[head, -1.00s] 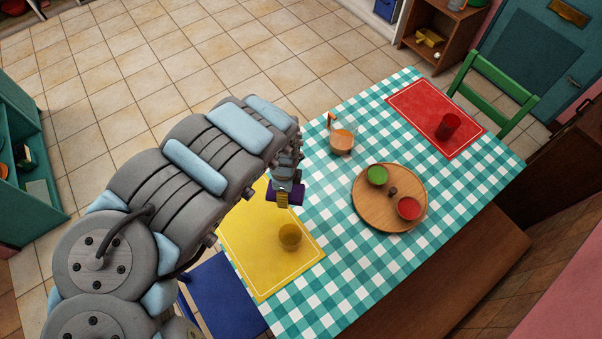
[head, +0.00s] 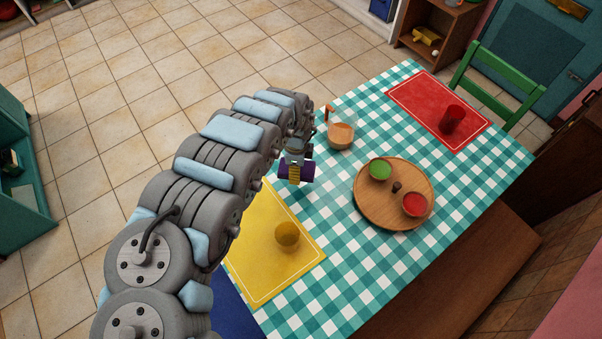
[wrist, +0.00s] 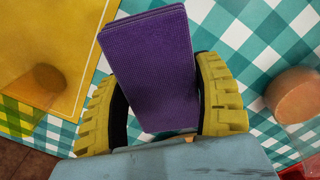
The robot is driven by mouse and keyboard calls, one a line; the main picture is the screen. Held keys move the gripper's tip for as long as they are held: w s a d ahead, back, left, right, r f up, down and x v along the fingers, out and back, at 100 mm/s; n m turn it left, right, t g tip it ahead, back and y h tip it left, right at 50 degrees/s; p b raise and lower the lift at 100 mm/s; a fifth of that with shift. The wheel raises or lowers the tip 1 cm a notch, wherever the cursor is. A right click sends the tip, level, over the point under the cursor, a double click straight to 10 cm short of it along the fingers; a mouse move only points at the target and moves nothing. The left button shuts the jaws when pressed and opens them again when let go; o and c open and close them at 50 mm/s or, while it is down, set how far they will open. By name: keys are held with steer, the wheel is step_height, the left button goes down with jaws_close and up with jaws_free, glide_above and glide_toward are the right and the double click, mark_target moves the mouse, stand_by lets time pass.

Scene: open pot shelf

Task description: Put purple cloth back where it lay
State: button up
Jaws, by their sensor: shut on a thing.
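The folded purple cloth (wrist: 153,70) is held between the two yellow fingers of my gripper (wrist: 163,105) in the wrist view. In the head view my gripper (head: 295,174) is above the left part of the checkered table, between the yellow placemat and the pitcher. A bit of the purple cloth (head: 309,169) shows at its sides there. The cloth looks flat and is gripped by its sides. The height of the cloth above the table is hard to tell.
A yellow placemat (head: 257,262) with an amber glass (head: 287,236) lies near. A pitcher (head: 341,133) of orange drink stands behind my gripper. A round wooden board (head: 375,209) with green and red bowls is to the right. A red placemat (head: 420,96) holds a red glass (head: 452,119).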

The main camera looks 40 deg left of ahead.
steer(key=w+f, duration=0.1)
steer(key=w+f+b, duration=0.1)
steer(key=f, duration=0.1)
steer(key=shift+w+a+f, duration=0.1)
steer(key=shift+w+a, duration=0.1)
steer(key=shift+a, duration=0.15)
steer(key=shift+w+a+f+b, duration=0.2)
steer(key=shift+w+f+b, duration=0.15)
steer(key=shift+w, duration=0.1)
steer(key=shift+f, duration=0.1)
steer(key=shift+w+a+f+b, duration=0.1)
steer(key=shift+f+b, duration=0.3)
steer(key=shift+f, duration=0.4)
steer(key=shift+f+b, duration=0.3)
steer(key=shift+f, duration=0.6)
steer(key=shift+f, duration=0.1)
steer(key=shift+f, duration=0.1)
steer(key=o, duration=1.2)
